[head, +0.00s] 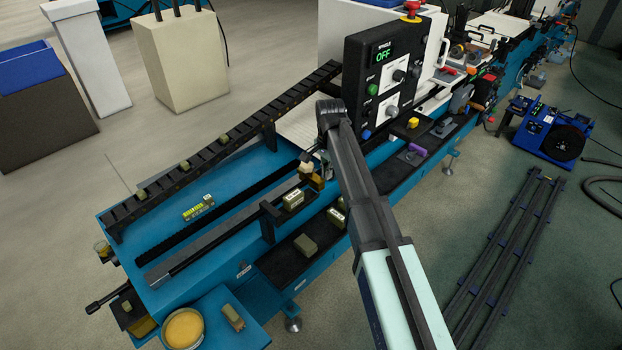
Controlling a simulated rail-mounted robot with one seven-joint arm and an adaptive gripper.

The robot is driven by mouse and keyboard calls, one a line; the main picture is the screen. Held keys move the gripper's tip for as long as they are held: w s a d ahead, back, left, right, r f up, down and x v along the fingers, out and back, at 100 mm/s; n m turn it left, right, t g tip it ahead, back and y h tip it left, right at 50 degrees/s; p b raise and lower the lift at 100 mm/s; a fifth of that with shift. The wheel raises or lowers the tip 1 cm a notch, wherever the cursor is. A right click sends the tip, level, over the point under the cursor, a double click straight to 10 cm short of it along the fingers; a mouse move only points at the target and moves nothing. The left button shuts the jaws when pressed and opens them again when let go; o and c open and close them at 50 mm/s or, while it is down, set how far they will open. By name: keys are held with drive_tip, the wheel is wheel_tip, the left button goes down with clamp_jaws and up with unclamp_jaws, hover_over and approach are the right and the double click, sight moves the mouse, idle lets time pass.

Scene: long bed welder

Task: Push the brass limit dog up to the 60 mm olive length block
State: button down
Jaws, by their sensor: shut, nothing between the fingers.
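In the head view my arm reaches in from the lower right and bends down at its wrist over the blue machine bed. My gripper (310,156) is shut and empty, small and partly hidden by my arm. Just below it a brass-coloured piece, apparently the limit dog (316,182), sits by the dark rail beside a pale block (306,170). Whether the gripper touches either is unclear. An olive block with a pale label (292,199) sits left of and nearer than the brass piece, by a black bracket. The 60 mm marking is too small to read.
More olive blocks lie in the black front tray (283,262), including a plain one (305,245) and a labelled one (336,217). A slotted black rack (205,143) runs along the back. A control panel (385,75) stands beyond my wrist. A yellow-filled tub (184,328) is at front left.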

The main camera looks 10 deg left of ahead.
drive_tip(key=shift+s+a+p, duration=0.25)
drive_tip(key=shift+s+a, duration=0.9)
drive_tip(key=shift+s, duration=0.3)
drive_tip(key=shift+s+a+p, duration=0.25)
drive_tip(key=shift+s+a, duration=0.85)
drive_tip(key=shift+s, duration=0.3)
drive_tip(key=shift+s+a+p, duration=0.25)
drive_tip(key=shift+s+a, duration=0.9)
drive_tip(key=shift+s, duration=0.3)
drive_tip(key=shift+w+d, duration=0.45)
drive_tip(key=shift+w, duration=0.15)
wheel_tip(320, 180, up, 7)
drive_tip(key=p, duration=0.4)
drive_tip(key=shift+p, duration=0.3)
